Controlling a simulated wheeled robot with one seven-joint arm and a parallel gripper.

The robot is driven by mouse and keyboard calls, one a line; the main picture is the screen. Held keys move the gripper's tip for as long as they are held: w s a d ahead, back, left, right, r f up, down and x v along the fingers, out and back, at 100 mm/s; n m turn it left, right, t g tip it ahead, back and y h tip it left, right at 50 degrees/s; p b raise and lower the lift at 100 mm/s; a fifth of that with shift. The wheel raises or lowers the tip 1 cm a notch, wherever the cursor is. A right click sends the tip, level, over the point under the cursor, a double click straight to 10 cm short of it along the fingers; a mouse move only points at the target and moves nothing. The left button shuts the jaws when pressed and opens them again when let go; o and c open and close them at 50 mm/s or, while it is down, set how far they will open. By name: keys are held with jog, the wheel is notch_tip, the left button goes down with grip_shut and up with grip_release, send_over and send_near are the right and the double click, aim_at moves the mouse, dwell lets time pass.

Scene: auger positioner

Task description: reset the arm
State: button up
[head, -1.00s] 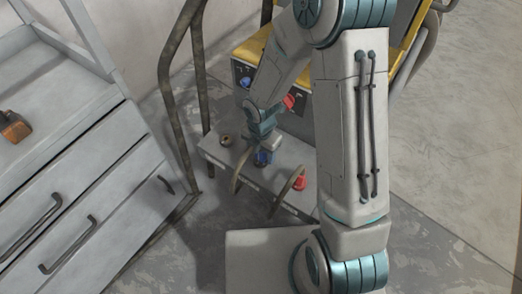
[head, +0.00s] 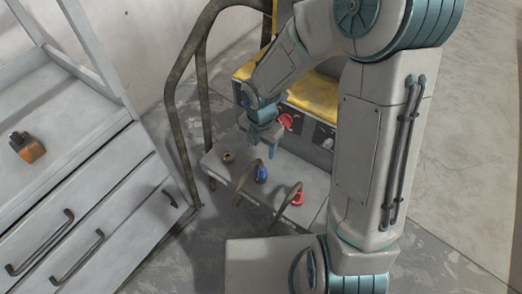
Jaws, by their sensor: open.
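My gripper (head: 263,140) hangs pointing down at the end of my bent arm, above the back edge of a low grey panel (head: 229,175). It is open and I see nothing between its fingers. A blue plug (head: 262,174) with a dark cable stands on the panel, below and apart from my gripper. A red plug (head: 297,197) with its own cable sits to the right of the blue one. A round empty-looking socket (head: 228,156) is at the panel's left end.
A yellow-topped machine (head: 312,96) with a red knob (head: 286,121) stands behind the panel. A bent metal rail (head: 180,115) rises at left. A grey drawer cabinet (head: 95,185) holds an orange-brown block (head: 29,148). Bare floor (head: 465,150) lies at right.

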jog(key=shift+r, duration=0.55)
jog(key=s+d+r+m+t+p, duration=0.1)
jog(key=s+d+r+m+p, duration=0.3)
jog(key=r+m, duration=0.5)
jog(key=s+d+r+m+t+p, duration=0.1)
jog(key=s+d+r+m+p, duration=0.3)
jog(key=r+m+p, duration=0.4)
jog(key=s+d+r+m+p, duration=0.3)
jog(key=r+m+p, duration=0.3)
jog(key=r+m, duration=0.5)
notch_tip(320, 180, up, 7)
jog(key=shift+s+d+r+m+t, duration=0.1)
jog(key=shift+s+d+m+t, duration=0.25)
jog(key=shift+s, duration=0.25)
